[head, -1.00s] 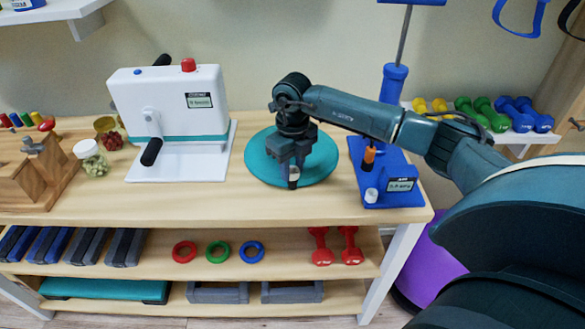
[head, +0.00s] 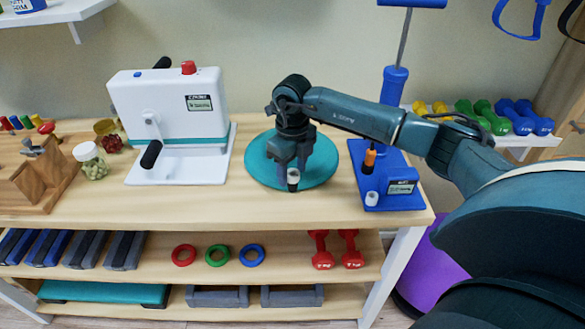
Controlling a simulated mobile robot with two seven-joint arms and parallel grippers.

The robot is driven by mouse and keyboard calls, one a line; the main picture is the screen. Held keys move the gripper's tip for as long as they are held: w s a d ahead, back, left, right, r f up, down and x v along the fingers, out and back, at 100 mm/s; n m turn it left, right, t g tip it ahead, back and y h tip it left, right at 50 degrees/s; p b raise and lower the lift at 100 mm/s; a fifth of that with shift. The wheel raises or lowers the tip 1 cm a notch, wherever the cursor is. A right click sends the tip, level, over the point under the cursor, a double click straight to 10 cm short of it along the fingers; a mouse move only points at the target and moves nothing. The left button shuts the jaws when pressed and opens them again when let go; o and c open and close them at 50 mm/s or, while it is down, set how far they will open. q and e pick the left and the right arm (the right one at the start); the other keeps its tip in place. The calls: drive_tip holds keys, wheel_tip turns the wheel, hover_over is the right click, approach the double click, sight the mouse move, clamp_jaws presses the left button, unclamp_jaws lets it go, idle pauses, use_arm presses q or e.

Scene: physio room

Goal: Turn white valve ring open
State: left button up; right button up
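A small piece with a white ring (head: 293,175) on top and a dark lower part stands out between the fingertips of my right gripper (head: 293,166), at the front of a round teal disc (head: 326,165). The gripper points down from above and its fingers straddle the piece, partly hiding it. Whether they press on it I cannot tell. A blue pump stand (head: 404,202) is to the right, with an orange-topped dark piece (head: 370,158) and a small white cylinder (head: 371,198) at its base. My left gripper is out of view.
A white hand-crank machine (head: 170,110) stands left of the disc. A lidded jar (head: 91,160) and a wooden block (head: 40,175) are farther left. The wooden tabletop (head: 210,203) is clear along its front. Rings and red dumbbells (head: 322,250) lie on the shelf below.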

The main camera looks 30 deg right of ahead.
drive_tip(key=shift+o, duration=0.2)
idle(0.3)
drive_tip(key=m+p, duration=0.1)
drive_tip(key=m, duration=0.2)
drive_tip(key=shift+m+p, duration=0.35)
drive_tip(key=shift+m, duration=0.05)
drive_tip(key=m+p, duration=0.2)
drive_tip(key=m, duration=0.3)
drive_tip(key=shift+m, duration=0.3)
wheel_tip(320, 180, up, 13)
drive_tip(key=b, duration=0.1)
drive_tip(key=s+a+f+n+y, duration=0.1)
drive_tip(key=a+f+y, duration=0.15)
drive_tip(key=a, duration=0.25)
drive_tip(key=s+a+f+n+g+y, duration=0.1)
drive_tip(key=s+a+y, duration=0.15)
drive_tip(key=a, duration=0.35)
drive_tip(key=a+f+n+y, duration=0.2)
drive_tip(key=a+y, duration=0.1)
drive_tip(key=a, duration=0.2)
drive_tip(key=s+a+r+m+t+y+p, duration=0.1)
drive_tip(key=s+a+r+m+t+y, duration=0.1)
drive_tip(key=a+y, duration=0.3)
drive_tip(key=s+a+r+m+t+y+p, duration=0.1)
drive_tip(key=s+a+r+m+t+y, duration=0.1)
drive_tip(key=a+y, duration=0.4)
drive_tip(key=shift+s+a+r+m+t+p, duration=0.3)
drive_tip(key=shift+a+r+m+t, duration=0.15)
drive_tip(key=shift+r+m, duration=0.25)
